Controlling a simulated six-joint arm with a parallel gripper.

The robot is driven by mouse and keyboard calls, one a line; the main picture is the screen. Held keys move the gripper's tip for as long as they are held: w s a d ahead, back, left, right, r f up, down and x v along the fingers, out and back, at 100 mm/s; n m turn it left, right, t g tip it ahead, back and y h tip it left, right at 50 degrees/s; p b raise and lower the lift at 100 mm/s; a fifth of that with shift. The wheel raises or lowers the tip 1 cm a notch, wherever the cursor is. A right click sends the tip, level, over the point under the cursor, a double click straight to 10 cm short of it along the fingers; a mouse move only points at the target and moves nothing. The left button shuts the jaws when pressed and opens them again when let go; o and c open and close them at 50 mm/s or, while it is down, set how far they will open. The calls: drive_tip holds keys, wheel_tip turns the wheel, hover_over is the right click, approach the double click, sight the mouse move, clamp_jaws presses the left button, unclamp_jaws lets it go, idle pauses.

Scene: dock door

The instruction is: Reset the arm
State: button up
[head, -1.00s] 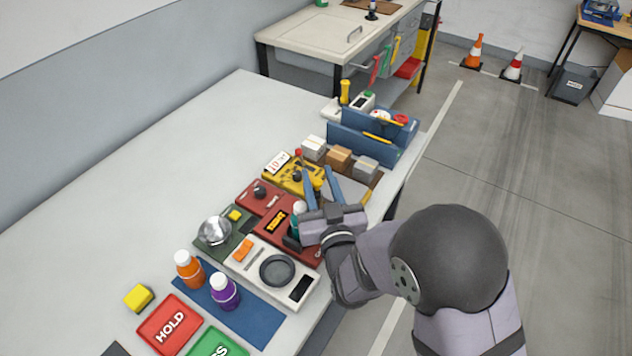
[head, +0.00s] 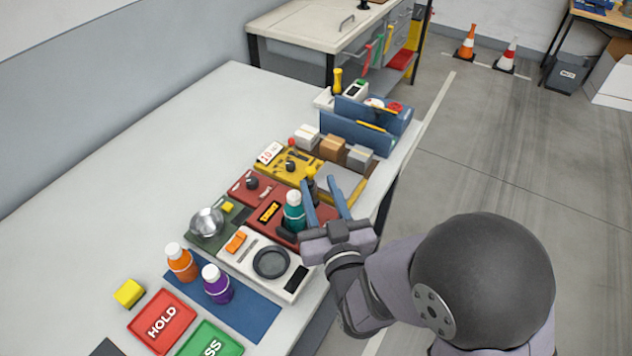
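My gripper (head: 326,190) is over the right edge of the table (head: 130,165), beside a teal bottle with a white cap (head: 293,213). Its two blue fingers are spread apart and point away from my arm. I see nothing between them. The teal bottle stands upright on the red panel (head: 262,205), just left of the fingers; I cannot tell whether they touch it. A yellow panel (head: 275,158) with a dark knob lies behind the red one.
A white device with a round dark dish (head: 272,262) lies in front. Orange (head: 181,263) and purple (head: 217,285) bottles stand on a blue mat (head: 255,318). Small boxes (head: 332,147) and a blue rack (head: 352,128) stand behind. The table's left part is clear.

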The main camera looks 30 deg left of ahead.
drive_tip(key=shift+s+d, duration=0.25)
idle(0.3)
drive_tip(key=w+d+f+m+g+h+p, duration=0.15)
drive_tip(key=w+d+f+h, duration=0.25)
drive_tip(key=d, duration=0.5)
drive_tip(key=w+d+f+m+g+h+p, duration=0.1)
drive_tip(key=w+d+f+m+g+h, duration=0.3)
drive_tip(key=d, duration=0.6)
drive_tip(key=s+d+m+g+h+p, duration=0.2)
drive_tip(key=s+d+g, duration=0.5)
drive_tip(key=s+d, duration=0.9)
drive_tip(key=d+m+h, duration=0.1)
drive_tip(key=d+h, duration=0.1)
drive_tip(key=d, duration=0.2)
drive_tip(key=shift+r+h, duration=0.3)
drive_tip(key=shift+h, duration=0.1)
